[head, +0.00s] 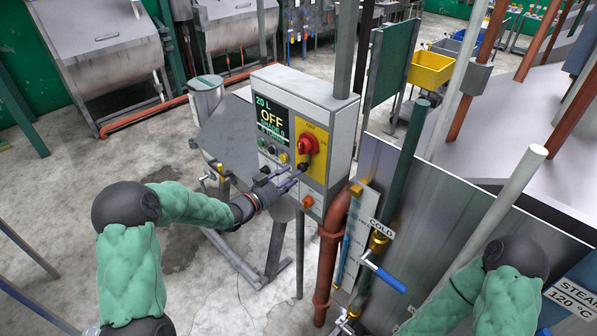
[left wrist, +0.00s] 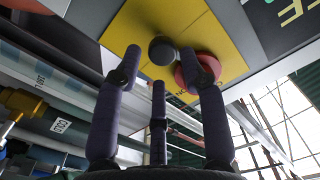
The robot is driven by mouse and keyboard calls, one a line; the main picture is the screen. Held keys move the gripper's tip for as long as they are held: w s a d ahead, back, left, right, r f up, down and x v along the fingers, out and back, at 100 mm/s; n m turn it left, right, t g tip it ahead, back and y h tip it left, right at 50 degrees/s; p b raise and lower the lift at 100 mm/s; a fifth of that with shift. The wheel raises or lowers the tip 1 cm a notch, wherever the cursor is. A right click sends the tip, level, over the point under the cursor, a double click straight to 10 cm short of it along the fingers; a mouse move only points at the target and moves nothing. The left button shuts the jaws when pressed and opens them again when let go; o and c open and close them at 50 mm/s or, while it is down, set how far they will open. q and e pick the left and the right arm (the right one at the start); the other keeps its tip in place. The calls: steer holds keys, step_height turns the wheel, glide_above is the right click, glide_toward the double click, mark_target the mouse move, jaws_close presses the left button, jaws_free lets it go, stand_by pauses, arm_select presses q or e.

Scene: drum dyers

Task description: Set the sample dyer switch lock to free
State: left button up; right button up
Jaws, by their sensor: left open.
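The grey control box (head: 289,128) stands in the middle of the head view, its screen reading 20 L and OFF. A yellow plate (head: 319,139) on its front bears a red rotary switch (head: 308,145) with a small black knob (head: 303,167) below it, which looks like the switch lock. My left gripper (head: 296,179) is open, its fingers pointing at the black knob. In the left wrist view the black knob (left wrist: 162,50) shows beyond and between the empty fingers (left wrist: 168,65); a finger partly covers the red switch (left wrist: 195,69). I cannot tell any contact. My right gripper is out of view.
A rust-red pipe (head: 328,265) and a blue-handled COLD valve (head: 384,276) stand to the right. A metal panel (head: 435,200) is farther right. Bare floor lies at the left.

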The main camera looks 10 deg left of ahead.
arm_select(q)
steer(key=v, duration=0.7)
steer(key=shift+d, duration=0.1)
